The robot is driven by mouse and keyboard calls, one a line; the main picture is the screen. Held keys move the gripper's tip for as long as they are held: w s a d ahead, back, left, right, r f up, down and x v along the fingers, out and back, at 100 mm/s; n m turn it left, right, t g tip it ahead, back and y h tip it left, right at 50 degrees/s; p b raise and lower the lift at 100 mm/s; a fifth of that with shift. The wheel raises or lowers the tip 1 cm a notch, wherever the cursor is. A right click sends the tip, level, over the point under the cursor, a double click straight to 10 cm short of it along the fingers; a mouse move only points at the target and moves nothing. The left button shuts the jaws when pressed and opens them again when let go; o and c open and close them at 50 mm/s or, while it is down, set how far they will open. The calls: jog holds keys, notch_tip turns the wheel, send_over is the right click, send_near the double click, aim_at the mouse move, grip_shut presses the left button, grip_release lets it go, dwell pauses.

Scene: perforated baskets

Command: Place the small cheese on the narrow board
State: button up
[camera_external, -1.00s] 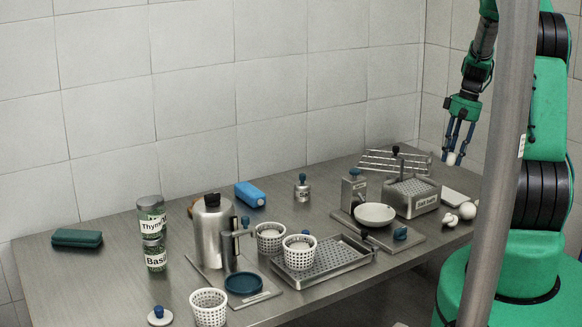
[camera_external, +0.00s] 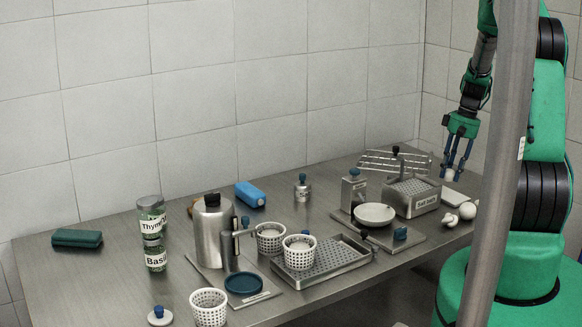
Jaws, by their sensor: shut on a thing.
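My gripper (camera_external: 458,166) is at the right, above the table's far right corner, with its fingers pointing down. It is shut on a small white piece, which looks like the small cheese (camera_external: 449,175). The fingers cover part of it. A grey board (camera_external: 405,243) lies nearer, under a white bowl (camera_external: 374,214).
The perforated metal box (camera_external: 425,207) stands left of my gripper, with a wire rack (camera_external: 378,161) behind it. White round items (camera_external: 467,211) lie in front of the pale board. White perforated baskets (camera_external: 209,307) and a metal tray (camera_external: 335,262) stand farther left.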

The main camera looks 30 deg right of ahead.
jog(key=shift+f, duration=0.2)
jog(key=shift+f, duration=0.1)
jog(key=shift+d+x, duration=0.2)
jog(key=shift+x, duration=0.7)
jog(key=shift+d+x, duration=0.2)
jog(key=shift+x, duration=0.65)
jog(key=shift+s+f, duration=0.1)
jog(key=shift+f, duration=0.15)
jog(key=o, duration=1)
jog(key=shift+o, duration=0.2)
jog(key=v, duration=1.2)
jog(key=shift+r, duration=0.15)
